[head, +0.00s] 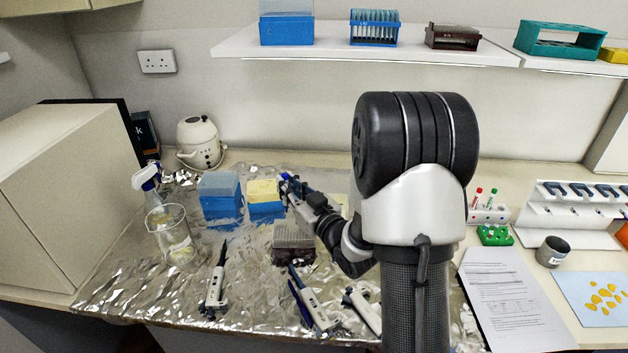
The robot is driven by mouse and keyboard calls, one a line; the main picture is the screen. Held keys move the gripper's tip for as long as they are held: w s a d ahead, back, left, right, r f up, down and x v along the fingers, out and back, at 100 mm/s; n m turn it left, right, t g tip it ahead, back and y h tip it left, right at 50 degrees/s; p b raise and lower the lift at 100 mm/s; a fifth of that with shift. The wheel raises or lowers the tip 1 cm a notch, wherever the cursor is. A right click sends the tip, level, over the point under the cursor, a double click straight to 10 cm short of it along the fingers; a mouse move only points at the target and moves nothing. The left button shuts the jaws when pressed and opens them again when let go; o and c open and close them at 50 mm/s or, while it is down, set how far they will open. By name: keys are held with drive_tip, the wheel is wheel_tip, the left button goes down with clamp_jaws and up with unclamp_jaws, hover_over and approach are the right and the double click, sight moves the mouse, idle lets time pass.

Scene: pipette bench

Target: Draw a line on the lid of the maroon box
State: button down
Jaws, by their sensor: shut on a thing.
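The maroon box (294,257) stands on the foil-covered bench near the middle of the head view. Its lid (293,236) looks greyish and see-through, and it is closed on top. My arm hides the area right of the maroon box.
A blue box (220,200) and a yellow-topped blue box (265,206) stand behind. Pipettes (216,286) lie in front. A glass beaker (172,238) and spray bottle (147,181) stand left. Paper (510,300), a grey cup (551,252) and tube racks (494,235) are right. A shelf (270,50) hangs above.

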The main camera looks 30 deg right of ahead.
drive_tip(key=s+d+f+b, duration=0.1)
drive_tip(key=d+f+b, duration=0.1)
drive_tip(key=f, duration=0.3)
drive_tip(key=shift+s+d+n+y+b, duration=0.3)
drive_tip(key=shift+s+d+b, duration=0.1)
drive_tip(key=shift+d, duration=0.4)
drive_tip(key=shift+f+b, duration=1.05)
drive_tip(key=shift+b, duration=0.35)
idle(1.3)
drive_tip(key=shift+s+d+b, duration=0.45)
drive_tip(key=shift+d+b, duration=0.25)
drive_tip(key=shift+b, duration=0.05)
idle(1.8)
drive_tip(key=shift+s+a, duration=0.1)
drive_tip(key=shift+s, duration=0.05)
idle(0.6)
drive_tip(key=shift+a+b, duration=0.2)
drive_tip(key=shift+b, duration=0.2)
idle(0.3)
